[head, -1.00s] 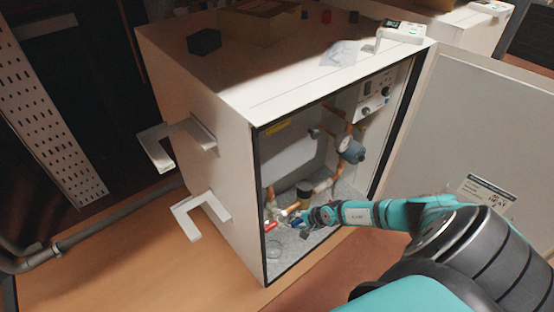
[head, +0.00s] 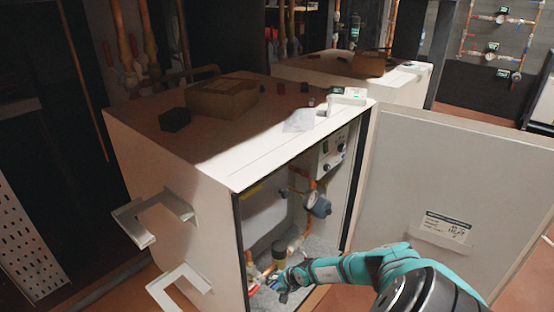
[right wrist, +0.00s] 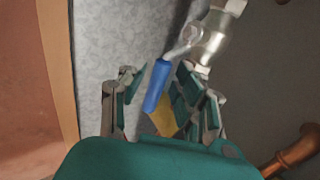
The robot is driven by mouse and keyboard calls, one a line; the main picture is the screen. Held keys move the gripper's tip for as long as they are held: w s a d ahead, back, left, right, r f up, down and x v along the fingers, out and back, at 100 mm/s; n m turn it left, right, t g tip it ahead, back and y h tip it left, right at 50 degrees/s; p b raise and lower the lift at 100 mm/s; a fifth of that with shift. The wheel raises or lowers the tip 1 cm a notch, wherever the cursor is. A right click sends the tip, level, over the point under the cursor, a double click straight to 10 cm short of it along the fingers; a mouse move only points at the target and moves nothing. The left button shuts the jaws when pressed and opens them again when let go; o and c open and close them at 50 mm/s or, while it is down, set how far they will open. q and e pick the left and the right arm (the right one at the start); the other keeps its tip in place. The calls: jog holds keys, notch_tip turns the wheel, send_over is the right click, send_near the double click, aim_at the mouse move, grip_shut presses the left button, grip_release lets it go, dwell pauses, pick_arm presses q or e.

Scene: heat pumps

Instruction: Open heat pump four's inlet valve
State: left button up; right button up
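The heat pump cabinet (head: 172,160) stands open in the head view, its door (head: 450,180) swung out to the right with a label (head: 446,227) too small to read surely. Pipes and small valves sit low inside. In the right wrist view a valve's blue lever (right wrist: 157,86) hangs from a metal pipe fitting (right wrist: 218,38). My right gripper (head: 281,288) reaches into the cabinet's lower part. Its fingers (right wrist: 160,92) are apart, with the blue lever between them in the picture; contact is not clear. Whether this valve is the inlet one cannot be read. My left gripper is out of view.
A gauge (head: 318,203) on copper piping and a control panel (head: 334,150) sit above my right gripper. A cardboard box (head: 222,97) and a black box (head: 175,120) lie on the cabinet top. Brackets (head: 155,215) stick out from its left side.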

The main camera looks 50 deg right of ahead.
jog(key=shift+o, duration=0.5)
jog(key=shift+s+r, duration=0.1)
jog(key=shift+s+r, duration=0.3)
jog(key=shift+r, duration=0.15)
jog(key=v, duration=0.6)
jog(key=shift+s, duration=0.1)
